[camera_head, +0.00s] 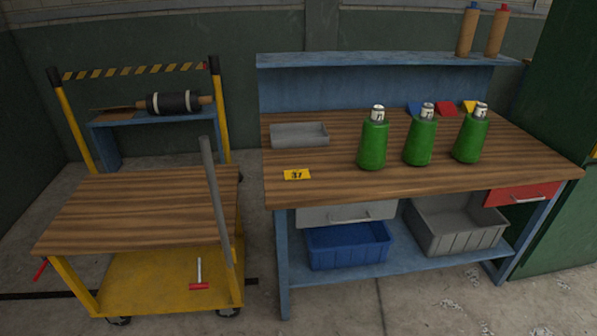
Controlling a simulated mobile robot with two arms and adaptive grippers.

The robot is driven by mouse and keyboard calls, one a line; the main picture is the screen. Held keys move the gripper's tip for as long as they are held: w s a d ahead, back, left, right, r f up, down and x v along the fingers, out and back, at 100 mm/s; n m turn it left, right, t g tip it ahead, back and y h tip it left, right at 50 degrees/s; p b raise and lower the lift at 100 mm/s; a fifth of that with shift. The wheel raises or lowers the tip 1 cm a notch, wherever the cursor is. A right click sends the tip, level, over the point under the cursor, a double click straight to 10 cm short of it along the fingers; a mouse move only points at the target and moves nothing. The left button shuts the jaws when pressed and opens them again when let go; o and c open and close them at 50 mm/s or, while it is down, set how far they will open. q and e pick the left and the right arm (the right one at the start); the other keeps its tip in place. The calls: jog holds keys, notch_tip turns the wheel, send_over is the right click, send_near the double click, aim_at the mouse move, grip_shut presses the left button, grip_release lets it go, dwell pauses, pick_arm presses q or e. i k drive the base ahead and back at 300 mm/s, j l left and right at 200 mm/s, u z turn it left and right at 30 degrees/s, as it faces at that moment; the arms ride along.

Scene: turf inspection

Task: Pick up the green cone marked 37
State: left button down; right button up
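Three green cones, shaped like bottles with pale grey tops, stand upright in a row on the wooden workbench top (330,178): a left one (373,146), a middle one (419,142) and a right one (470,139). No number can be made out on any of them. A yellow tag (296,175) with dark figures that seem to read 37 lies at the bench's front left, left of the left cone and apart from it. Neither of my grippers is in view.
A grey tray (299,140) sits at the bench's back left. Blue, red and yellow pieces lie behind the cones. Two brown rolls (468,32) stand on the blue shelf (380,61). A wooden-topped yellow trolley (140,205), its top clear, stands left; a grey pole (215,205) rises beside it.

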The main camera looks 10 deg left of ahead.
aim_at(469, 143)
jog(key=k+l, duration=0.15)
jog(key=l, duration=0.25)
jog(key=k+l, duration=0.1)
jog(key=l, duration=0.3)
jog(key=k+l, duration=0.15)
jog(key=l, duration=0.25)
jog(key=k+l, duration=0.15)
jog(key=l, duration=0.25)
jog(key=z, duration=0.05)
